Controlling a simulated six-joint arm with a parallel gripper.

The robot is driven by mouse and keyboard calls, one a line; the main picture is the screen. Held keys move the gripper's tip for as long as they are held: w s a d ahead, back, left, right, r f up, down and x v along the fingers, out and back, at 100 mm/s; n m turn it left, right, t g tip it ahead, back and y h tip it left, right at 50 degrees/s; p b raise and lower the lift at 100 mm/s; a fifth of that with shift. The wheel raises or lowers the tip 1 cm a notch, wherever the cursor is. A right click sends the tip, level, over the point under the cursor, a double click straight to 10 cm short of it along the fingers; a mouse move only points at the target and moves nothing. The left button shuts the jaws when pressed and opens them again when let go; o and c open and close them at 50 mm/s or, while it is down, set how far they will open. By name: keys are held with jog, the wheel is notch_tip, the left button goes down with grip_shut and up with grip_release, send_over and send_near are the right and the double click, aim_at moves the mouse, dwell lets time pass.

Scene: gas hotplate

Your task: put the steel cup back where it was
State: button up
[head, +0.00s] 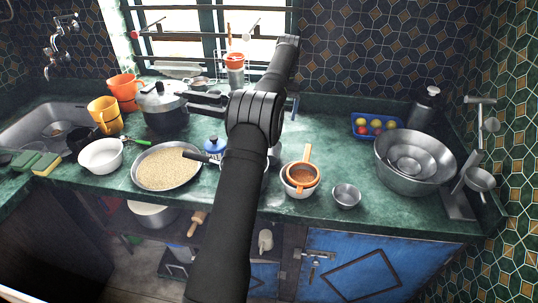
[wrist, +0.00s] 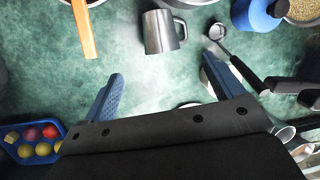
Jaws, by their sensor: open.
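The steel cup (wrist: 160,32) shows in the wrist view on the green counter, its handle toward the right. It stands apart from my fingers, beyond their tips. My gripper (wrist: 164,84) is open, with its two blue fingers spread wide and nothing between them.
An orange strainer (head: 300,177) and a blue-lidded jar (wrist: 257,16) flank the cup. A pan of grain (head: 166,169), a small steel bowl (head: 346,195), a blue tray of coloured balls (wrist: 34,142) and large steel bowls (head: 412,160) surround it. Green counter between the fingers is clear.

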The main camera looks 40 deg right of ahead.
jog(key=x, duration=1.5)
jog(key=shift+f, duration=0.2)
jog(key=shift+d, duration=0.1)
jog(key=c, duration=1.1)
jog(key=shift+c, duration=0.2)
jog(key=shift+r, duration=0.1)
